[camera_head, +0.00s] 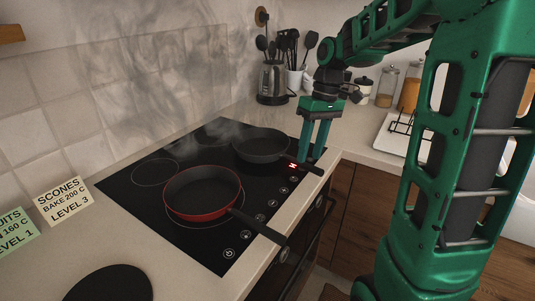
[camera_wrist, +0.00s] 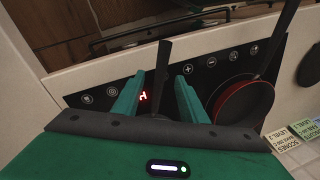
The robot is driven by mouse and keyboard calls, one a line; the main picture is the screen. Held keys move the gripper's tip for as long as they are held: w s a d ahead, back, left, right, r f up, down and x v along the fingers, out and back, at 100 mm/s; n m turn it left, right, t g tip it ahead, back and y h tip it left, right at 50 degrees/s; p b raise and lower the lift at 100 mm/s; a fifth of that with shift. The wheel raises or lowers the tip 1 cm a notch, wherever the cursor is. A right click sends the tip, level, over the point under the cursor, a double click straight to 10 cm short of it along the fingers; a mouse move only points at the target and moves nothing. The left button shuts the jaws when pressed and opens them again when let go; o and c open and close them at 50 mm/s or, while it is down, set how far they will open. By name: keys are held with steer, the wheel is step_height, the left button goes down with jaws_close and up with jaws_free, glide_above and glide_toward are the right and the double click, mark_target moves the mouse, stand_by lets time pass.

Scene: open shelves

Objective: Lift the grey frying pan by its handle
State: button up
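The grey frying pan (camera_head: 262,146) sits on the back right part of the black cooktop. Its dark handle (camera_head: 311,169) points toward the front edge of the counter. My gripper (camera_head: 313,157) points down over this handle. In the wrist view my gripper (camera_wrist: 160,80) is open, with one green finger on each side of the handle (camera_wrist: 163,62) and gaps beside it. I cannot tell whether either finger touches it. The pan's body is hidden behind my gripper in the wrist view.
A red frying pan (camera_head: 203,193) sits nearer on the black cooktop (camera_head: 152,207), its handle over the front edge. It also shows in the wrist view (camera_wrist: 243,104). A utensil holder (camera_head: 272,82) and jars (camera_head: 386,88) stand behind. A white tray (camera_head: 392,136) lies right.

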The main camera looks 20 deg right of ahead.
mark_target(307, 167)
steer(key=shift+s+a+f, duration=0.15)
steer(key=shift+f, duration=0.75)
steer(key=shift+s+a+f, duration=0.1)
steer(key=shift+a+f, duration=0.1)
steer(key=shift+f, duration=0.7)
steer(key=shift+s+a+f, duration=0.15)
steer(key=shift+f, duration=0.75)
jaws_close()
